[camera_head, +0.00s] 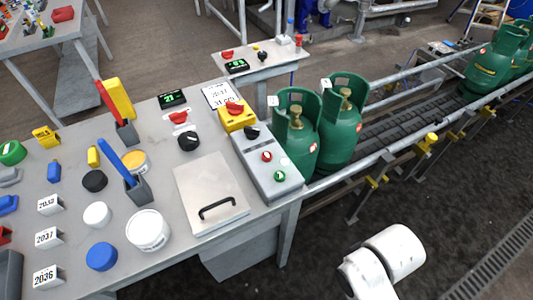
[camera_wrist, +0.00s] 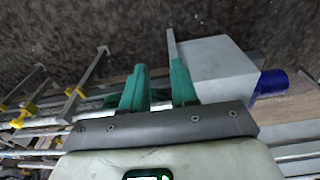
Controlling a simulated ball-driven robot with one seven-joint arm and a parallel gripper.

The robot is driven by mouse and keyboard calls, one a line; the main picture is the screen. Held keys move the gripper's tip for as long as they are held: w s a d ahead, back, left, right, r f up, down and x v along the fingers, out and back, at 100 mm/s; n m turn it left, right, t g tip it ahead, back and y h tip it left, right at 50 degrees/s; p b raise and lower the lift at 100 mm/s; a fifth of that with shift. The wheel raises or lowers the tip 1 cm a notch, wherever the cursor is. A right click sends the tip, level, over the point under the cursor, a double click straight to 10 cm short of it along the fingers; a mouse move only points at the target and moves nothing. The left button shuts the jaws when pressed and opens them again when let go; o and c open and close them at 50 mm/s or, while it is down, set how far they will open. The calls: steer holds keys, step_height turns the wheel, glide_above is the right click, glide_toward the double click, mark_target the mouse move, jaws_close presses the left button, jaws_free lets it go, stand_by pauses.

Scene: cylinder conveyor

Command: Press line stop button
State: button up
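A grey control box (camera_head: 268,163) stands on the right part of the workbench. It has a red button (camera_head: 267,156), a green button (camera_head: 280,176) and a black knob (camera_head: 251,132); I cannot read any labels. A yellow box (camera_head: 237,118) with a red switch (camera_head: 235,107) sits just behind it. My gripper (camera_wrist: 158,76) shows in the wrist view with its two teal fingers apart and nothing between them. It is out of the head view, where only my white arm part shows at the lower right. The buttons do not show in the wrist view.
Green gas cylinders (camera_head: 343,128) stand on the conveyor (camera_head: 398,131) right beside the box. A metal plate with a black handle (camera_head: 217,207), tubs and number cards crowd the workbench (camera_head: 175,246). Dark open floor (camera_head: 455,215) lies right of the bench.

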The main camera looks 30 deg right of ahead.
jaws_close()
stand_by(1.4)
